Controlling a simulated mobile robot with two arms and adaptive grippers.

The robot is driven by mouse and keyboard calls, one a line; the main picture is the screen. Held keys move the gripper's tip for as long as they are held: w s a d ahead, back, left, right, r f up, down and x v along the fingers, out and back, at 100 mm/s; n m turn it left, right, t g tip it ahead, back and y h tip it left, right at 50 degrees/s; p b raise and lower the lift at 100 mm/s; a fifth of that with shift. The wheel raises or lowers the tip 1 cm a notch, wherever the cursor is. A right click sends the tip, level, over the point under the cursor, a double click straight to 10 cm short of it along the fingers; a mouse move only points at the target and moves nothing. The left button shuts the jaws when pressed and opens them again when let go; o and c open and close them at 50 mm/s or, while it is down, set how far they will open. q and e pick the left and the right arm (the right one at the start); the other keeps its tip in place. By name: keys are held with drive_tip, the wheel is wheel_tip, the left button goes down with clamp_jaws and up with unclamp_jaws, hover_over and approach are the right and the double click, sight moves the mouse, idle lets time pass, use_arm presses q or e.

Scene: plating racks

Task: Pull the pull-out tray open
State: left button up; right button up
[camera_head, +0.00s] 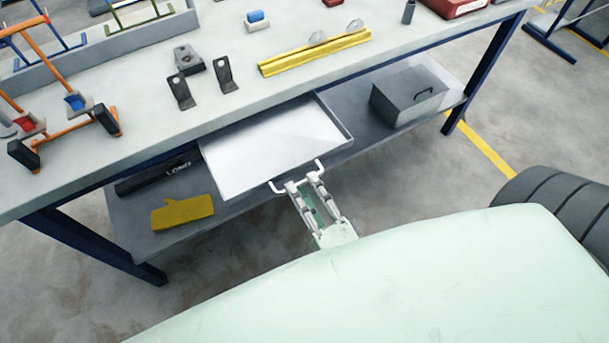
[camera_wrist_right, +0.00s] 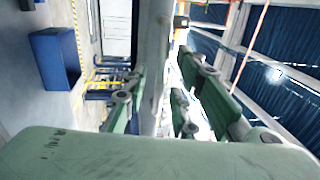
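The pull-out tray (camera_head: 268,148) is a shallow light-grey metal tray. It sticks well out from under the workbench top toward me in the head view. Its white bar handle (camera_head: 277,187) is at the front edge. My right gripper (camera_head: 304,181) is at the handle, its fingers reaching over the bar. In the right wrist view a pale bar (camera_wrist_right: 155,50) runs between the green-grey fingers (camera_wrist_right: 163,75), which converge on it from both sides. The gripper looks shut on the handle; the exact contact is partly hidden. My left gripper is not in view.
The workbench top (camera_head: 140,130) holds a yellow rail (camera_head: 315,53), black brackets and orange racks. The lower shelf (camera_head: 150,240) carries a grey box (camera_head: 408,95) and a yellow piece (camera_head: 182,212). A blue bench leg (camera_head: 95,247) stands at left. Open floor lies right of the bench.

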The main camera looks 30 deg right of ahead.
drive_tip(key=s+f, duration=0.2)
drive_tip(key=s, duration=1)
drive_tip(key=shift+d, duration=0.2)
drive_tip(key=shift+w+f, duration=0.1)
wheel_tip(320, 180, down, 27)
drive_tip(key=s+n+g+y, duration=0.2)
drive_tip(key=n+g, duration=0.7)
drive_tip(key=n, duration=0.2)
drive_tip(key=s+d+f+n+g+h, duration=0.1)
drive_tip(key=s+d+f+n+g, duration=0.2)
drive_tip(key=s+f, duration=0.4)
drive_tip(key=s+d+f+n+g+h, duration=0.1)
drive_tip(key=s+d+f+n+g, duration=0.1)
drive_tip(key=s+f+n+g, duration=0.4)
wheel_tip(320, 180, down, 4)
drive_tip(key=shift+s+d+r+g+h, duration=0.15)
drive_tip(key=shift+s+d+g+h, duration=0.25)
drive_tip(key=shift+s, duration=0.75)
